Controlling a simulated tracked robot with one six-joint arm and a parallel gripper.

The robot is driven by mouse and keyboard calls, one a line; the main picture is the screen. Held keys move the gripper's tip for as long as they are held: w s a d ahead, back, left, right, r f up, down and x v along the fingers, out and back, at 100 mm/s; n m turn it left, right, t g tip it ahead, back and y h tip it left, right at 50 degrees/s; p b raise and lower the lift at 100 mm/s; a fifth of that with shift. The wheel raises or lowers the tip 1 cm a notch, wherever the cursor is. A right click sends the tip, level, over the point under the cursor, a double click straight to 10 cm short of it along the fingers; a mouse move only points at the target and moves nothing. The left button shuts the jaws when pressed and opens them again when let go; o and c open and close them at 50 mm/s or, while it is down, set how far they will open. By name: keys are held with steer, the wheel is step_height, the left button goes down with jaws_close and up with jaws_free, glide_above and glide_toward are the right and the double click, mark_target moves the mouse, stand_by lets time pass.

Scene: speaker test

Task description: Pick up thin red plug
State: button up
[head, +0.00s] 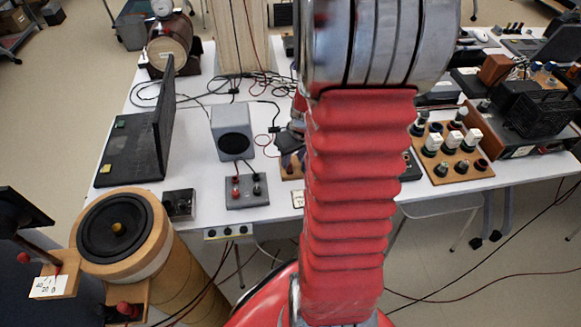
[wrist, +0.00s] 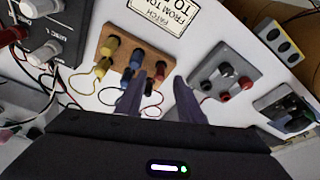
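A red plug (wrist: 160,72) stands at the right end of a small wooden block (wrist: 148,47) in the wrist view. Blue plugs (wrist: 131,68) and yellow plugs (wrist: 105,58) stand to its left on the same block. My gripper (wrist: 158,90) is open, its two dark fingers apart and nothing seen between them but thin cables and white table. The red plug lies just beyond the gap between the fingertips. In the head view, my arm hides most of the block (head: 292,166) and the red plug cannot be made out.
A grey terminal box (head: 247,191) with red and black posts sits close by; the wrist view shows it right of my fingers (wrist: 225,76). A grey speaker box (head: 231,130) stands behind it. Loose cables cross the table. A printed label (wrist: 165,17) lies beyond the block.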

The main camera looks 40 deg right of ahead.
mark_target(290, 168)
stand_by(0.3)
steer(key=shift+x, duration=2.65)
steer(key=shift+w, duration=0.15)
steer(key=shift+r, duration=0.1)
steer(key=shift+c, duration=0.3)
jaws_close()
